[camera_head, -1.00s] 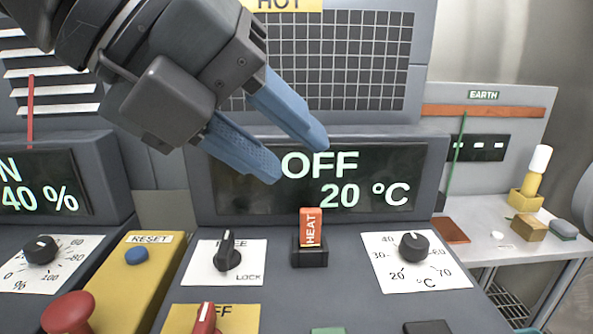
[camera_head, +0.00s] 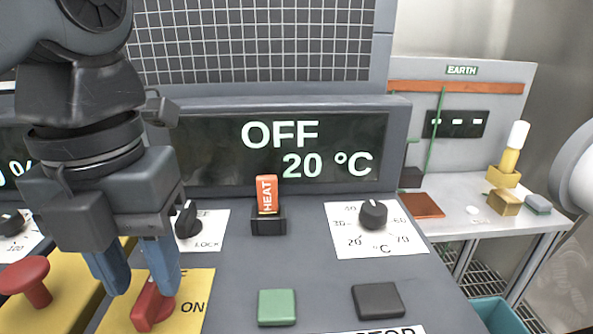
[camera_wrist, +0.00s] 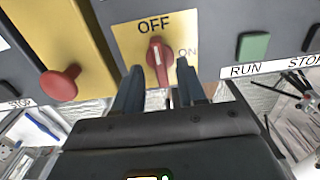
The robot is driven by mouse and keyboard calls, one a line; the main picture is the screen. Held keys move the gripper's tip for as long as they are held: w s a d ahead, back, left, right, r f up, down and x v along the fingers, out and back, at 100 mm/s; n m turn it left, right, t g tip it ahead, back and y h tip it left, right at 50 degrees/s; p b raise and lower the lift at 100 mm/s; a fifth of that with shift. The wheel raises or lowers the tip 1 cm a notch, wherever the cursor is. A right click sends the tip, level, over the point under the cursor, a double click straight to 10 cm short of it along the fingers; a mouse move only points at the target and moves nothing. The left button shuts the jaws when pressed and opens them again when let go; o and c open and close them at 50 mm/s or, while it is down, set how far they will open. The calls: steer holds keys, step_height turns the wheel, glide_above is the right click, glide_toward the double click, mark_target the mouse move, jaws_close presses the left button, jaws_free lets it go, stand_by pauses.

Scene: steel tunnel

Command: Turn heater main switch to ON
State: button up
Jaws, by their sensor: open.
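The heater main switch is a red rotary handle (camera_head: 152,305) on a yellow plate (camera_head: 190,315) marked OFF and ON. In the wrist view the red handle (camera_wrist: 159,55) points up toward the OFF label, with ON to its right. My gripper (camera_head: 135,280) points down with its blue fingers apart. In the wrist view the open fingers (camera_wrist: 160,85) lie on either side of the handle's near end; I cannot tell whether they touch it. In the head view the right finger hides part of the handle and the plate. The display (camera_head: 280,150) reads OFF and 20 °C.
A red mushroom button (camera_head: 28,275) stands left of the gripper. An orange HEAT key (camera_head: 267,195), a temperature dial (camera_head: 373,213), a green button (camera_head: 277,307) and a black button (camera_head: 378,300) lie to the right. A black FREE/LOCK knob (camera_head: 187,220) is close behind the gripper.

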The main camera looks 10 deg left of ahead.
steer(key=shift+f, duration=0.7)
jaws_close()
